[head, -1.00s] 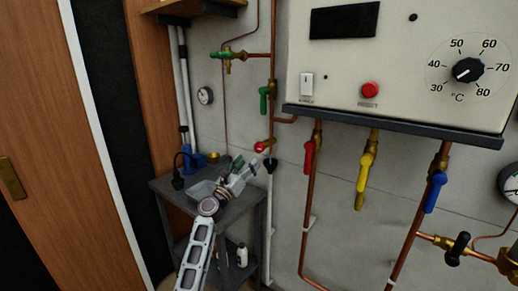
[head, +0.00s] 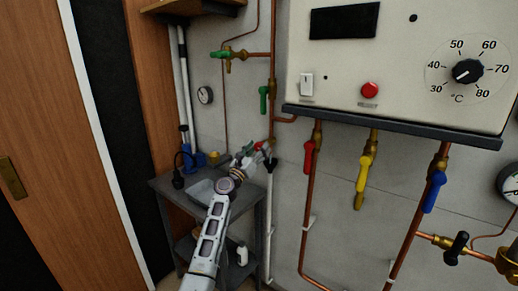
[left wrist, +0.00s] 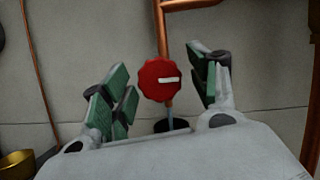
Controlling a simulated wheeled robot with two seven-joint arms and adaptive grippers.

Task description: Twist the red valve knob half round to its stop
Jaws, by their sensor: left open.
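The red valve knob (left wrist: 158,82) is round with a scalloped edge and a white mark lying nearly level, on a copper pipe. In the head view the red knob (head: 259,146) is small and partly covered by my gripper. My left gripper (head: 252,152) is in front of the knob. In the left wrist view its green-padded fingers (left wrist: 162,92) stand apart, one on each side of the knob, with gaps on both sides. I cannot tell whether the knob is between the fingertips in depth. My right gripper is in neither view.
A grey shelf table (head: 163,185) with a tray stands below and left. Copper pipes with a green lever (head: 263,98), a red lever (head: 309,157) and a yellow lever (head: 364,172) are close by. The control box (head: 330,72) overhangs at upper right.

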